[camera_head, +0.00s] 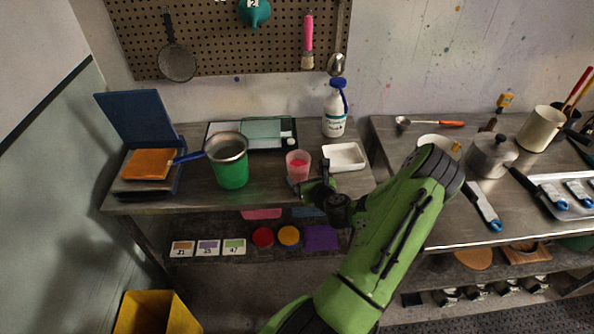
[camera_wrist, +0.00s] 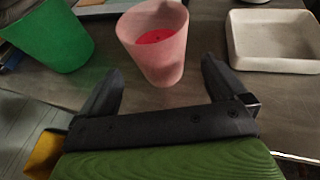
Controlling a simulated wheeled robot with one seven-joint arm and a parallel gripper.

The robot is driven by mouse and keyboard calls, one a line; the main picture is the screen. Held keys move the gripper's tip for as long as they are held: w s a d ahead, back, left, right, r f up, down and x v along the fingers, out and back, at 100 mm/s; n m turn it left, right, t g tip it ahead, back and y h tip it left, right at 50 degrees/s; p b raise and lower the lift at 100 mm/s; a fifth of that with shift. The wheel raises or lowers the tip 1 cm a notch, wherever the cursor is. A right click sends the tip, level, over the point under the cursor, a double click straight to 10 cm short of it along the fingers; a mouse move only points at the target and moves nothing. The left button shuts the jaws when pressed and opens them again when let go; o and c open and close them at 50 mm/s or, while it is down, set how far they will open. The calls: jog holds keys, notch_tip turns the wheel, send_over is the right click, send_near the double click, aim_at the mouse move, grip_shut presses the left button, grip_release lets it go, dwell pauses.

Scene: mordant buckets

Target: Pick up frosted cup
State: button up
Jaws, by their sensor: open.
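The frosted cup (camera_head: 298,166) is a small, pinkish, translucent cup with red content inside. It stands upright on the left table, between the green bucket and the white tray. In the wrist view the cup (camera_wrist: 158,52) stands just beyond my gripper (camera_wrist: 160,82). The two dark fingers are spread apart, one on each side of the cup's lower front. Nothing is held between them. In the head view my gripper (camera_head: 308,188) is at the table's front edge, close to the cup's lower right side.
A green bucket (camera_head: 231,172) with a blue-handled tool stands left of the cup. A white tray (camera_head: 344,157) lies close on the right. A white spray bottle (camera_head: 334,113) stands behind. A yellow bin (camera_head: 152,314) is on the floor at left.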

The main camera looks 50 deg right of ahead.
jog(key=x, duration=0.6)
jog(key=shift+w+d, duration=0.1)
jog(key=shift+w, duration=0.1)
jog(key=shift+r, duration=0.1)
jog(key=c, duration=1.2)
jog(key=shift+r, duration=0.1)
